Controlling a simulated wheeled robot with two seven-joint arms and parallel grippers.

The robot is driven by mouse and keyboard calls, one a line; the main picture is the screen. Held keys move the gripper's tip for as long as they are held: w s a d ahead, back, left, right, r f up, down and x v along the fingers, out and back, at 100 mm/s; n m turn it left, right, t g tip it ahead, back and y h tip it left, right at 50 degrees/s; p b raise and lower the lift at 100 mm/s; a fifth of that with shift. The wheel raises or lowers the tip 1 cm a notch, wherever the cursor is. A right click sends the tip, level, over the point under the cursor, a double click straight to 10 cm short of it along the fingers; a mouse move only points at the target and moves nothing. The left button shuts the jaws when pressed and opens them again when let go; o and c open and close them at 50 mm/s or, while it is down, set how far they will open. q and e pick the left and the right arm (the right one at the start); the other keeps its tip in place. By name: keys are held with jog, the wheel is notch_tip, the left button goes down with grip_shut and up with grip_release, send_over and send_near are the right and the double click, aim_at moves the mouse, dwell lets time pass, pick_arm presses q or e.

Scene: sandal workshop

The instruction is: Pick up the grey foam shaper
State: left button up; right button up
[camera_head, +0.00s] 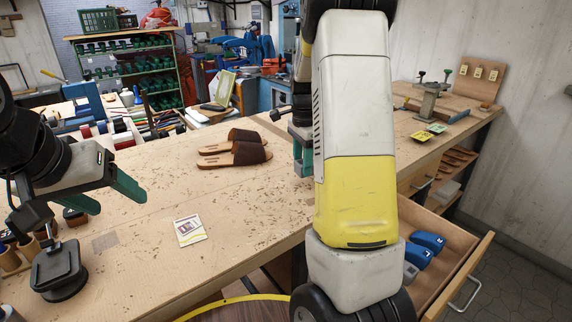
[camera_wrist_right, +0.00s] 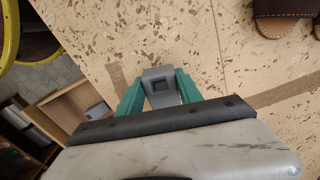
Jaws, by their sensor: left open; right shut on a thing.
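My right gripper (camera_wrist_right: 160,92) is shut on a grey block, the grey foam shaper (camera_wrist_right: 161,85), in the right wrist view. The shaper sits between the two green fingers, above the bench top, and has a dark square recess. Whether it touches the bench cannot be told. In the head view my right gripper (camera_head: 303,160) is partly behind my right arm, and the shaper in it is hidden. My left gripper (camera_head: 110,193) is open and empty over the left side of the bench.
A pair of brown sandals (camera_head: 234,150) lies on the workbench (camera_head: 150,230). A small card (camera_head: 189,230) lies near the front edge. An open drawer (camera_head: 455,260) at the right holds blue tools (camera_head: 428,241) and a grey piece (camera_head: 410,272). The bench middle is mostly clear.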

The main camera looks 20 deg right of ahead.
jog(key=s+a, duration=0.1)
jog(key=s, duration=0.4)
jog(key=s+a, duration=0.1)
jog(key=s, duration=0.4)
jog(key=s+a+r, duration=0.1)
jog(key=s+a, duration=0.1)
jog(key=s, duration=0.3)
jog(key=shift+r, duration=0.1)
jog(key=shift+s, duration=0.15)
